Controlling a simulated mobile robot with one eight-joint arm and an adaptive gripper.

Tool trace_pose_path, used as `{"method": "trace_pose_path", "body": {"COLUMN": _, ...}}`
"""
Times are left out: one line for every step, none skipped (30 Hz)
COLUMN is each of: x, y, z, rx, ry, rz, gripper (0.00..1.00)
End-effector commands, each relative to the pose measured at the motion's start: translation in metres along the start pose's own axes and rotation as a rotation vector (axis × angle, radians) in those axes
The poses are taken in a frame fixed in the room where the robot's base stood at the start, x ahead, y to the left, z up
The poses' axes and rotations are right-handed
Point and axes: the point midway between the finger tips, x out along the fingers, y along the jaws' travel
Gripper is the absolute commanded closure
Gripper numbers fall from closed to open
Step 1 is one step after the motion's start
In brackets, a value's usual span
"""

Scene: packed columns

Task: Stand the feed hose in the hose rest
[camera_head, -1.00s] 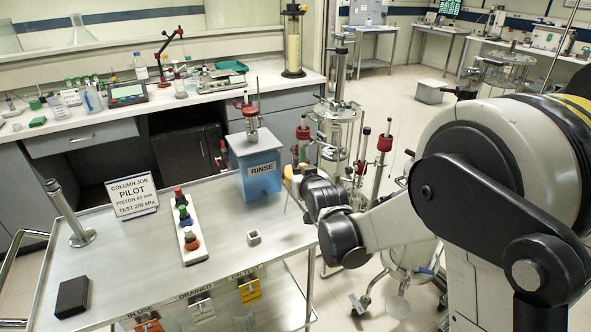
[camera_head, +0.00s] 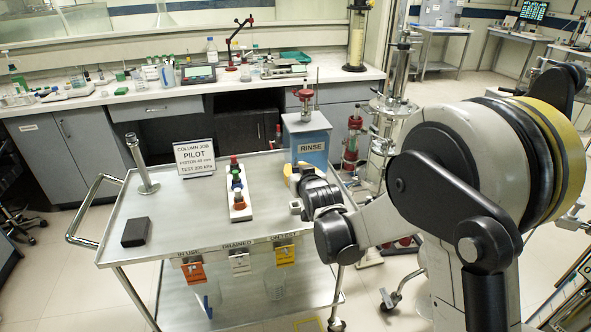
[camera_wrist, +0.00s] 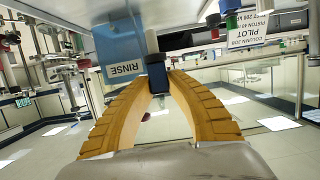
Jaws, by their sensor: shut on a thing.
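In the wrist view, the two yellow fingers of my gripper (camera_wrist: 158,80) are closed around a dark fitting with a pale stem, which looks like the end of the feed hose (camera_wrist: 156,72). The rest of the hose cannot be made out. In the head view, my gripper (camera_head: 288,173) is mostly hidden behind my wrist, beside the blue RINSE box; the held piece is not clear there. A slanted silver tube on a round foot, likely the hose rest (camera_head: 142,164), stands at the cart's left end, well apart from my gripper. Its upper end looks free.
The steel cart (camera_head: 190,215) carries a PILOT sign (camera_head: 195,157), a white rack with coloured caps (camera_head: 237,189), a black block (camera_head: 136,232) and the RINSE box (camera_head: 308,141). Coloured tags hang on its front edge. Bare top lies between the black block and the rack.

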Motion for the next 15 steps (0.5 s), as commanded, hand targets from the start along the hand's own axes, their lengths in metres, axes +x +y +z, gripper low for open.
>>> {"method": "trace_pose_path", "body": {"x": 0.0, "y": 0.0, "z": 0.003, "rx": 0.0, "ry": 0.0, "rz": 0.0, "gripper": 1.0}}
{"method": "trace_pose_path", "body": {"x": 0.001, "y": 0.0, "z": 0.004, "rx": 0.0, "ry": 0.0, "rz": 0.0, "gripper": 1.0}}
{"method": "trace_pose_path", "body": {"x": 0.002, "y": 0.0, "z": 0.006, "rx": 0.0, "ry": 0.0, "rz": 0.0, "gripper": 1.0}}
{"method": "trace_pose_path", "body": {"x": 0.002, "y": 0.0, "z": 0.009, "rx": 0.0, "ry": 0.0, "rz": 0.0, "gripper": 1.0}}
{"method": "trace_pose_path", "body": {"x": 0.003, "y": 0.0, "z": 0.011, "rx": 0.0, "ry": 0.0, "rz": 0.0, "gripper": 1.0}}
{"method": "trace_pose_path", "body": {"x": 0.004, "y": 0.0, "z": 0.014, "rx": 0.0, "ry": 0.0, "rz": 0.0, "gripper": 1.0}}
{"method": "trace_pose_path", "body": {"x": 0.005, "y": 0.0, "z": 0.017, "rx": 0.0, "ry": 0.0, "rz": 0.0, "gripper": 1.0}}
{"method": "trace_pose_path", "body": {"x": 0.006, "y": 0.0, "z": 0.02, "rx": 0.0, "ry": 0.0, "rz": 0.0, "gripper": 1.0}}
{"method": "trace_pose_path", "body": {"x": 0.007, "y": 0.0, "z": 0.024, "rx": 0.0, "ry": 0.0, "rz": 0.0, "gripper": 1.0}}
{"method": "trace_pose_path", "body": {"x": 0.008, "y": 0.0, "z": 0.027, "rx": 0.0, "ry": 0.0, "rz": 0.0, "gripper": 1.0}}
{"method": "trace_pose_path", "body": {"x": 0.009, "y": 0.0, "z": 0.03, "rx": 0.0, "ry": 0.0, "rz": 0.0, "gripper": 1.0}}
{"method": "trace_pose_path", "body": {"x": 0.01, "y": 0.0, "z": 0.034, "rx": 0.0, "ry": 0.0, "rz": 0.0, "gripper": 1.0}}
{"method": "trace_pose_path", "body": {"x": 0.011, "y": 0.0, "z": 0.037, "rx": 0.0, "ry": 0.0, "rz": 0.0, "gripper": 1.0}}
{"method": "trace_pose_path", "body": {"x": 0.012, "y": 0.0, "z": 0.04, "rx": 0.0, "ry": 0.0, "rz": 0.0, "gripper": 1.0}}
{"method": "trace_pose_path", "body": {"x": 0.013, "y": 0.0, "z": 0.044, "rx": 0.0, "ry": 0.0, "rz": 0.0, "gripper": 1.0}}
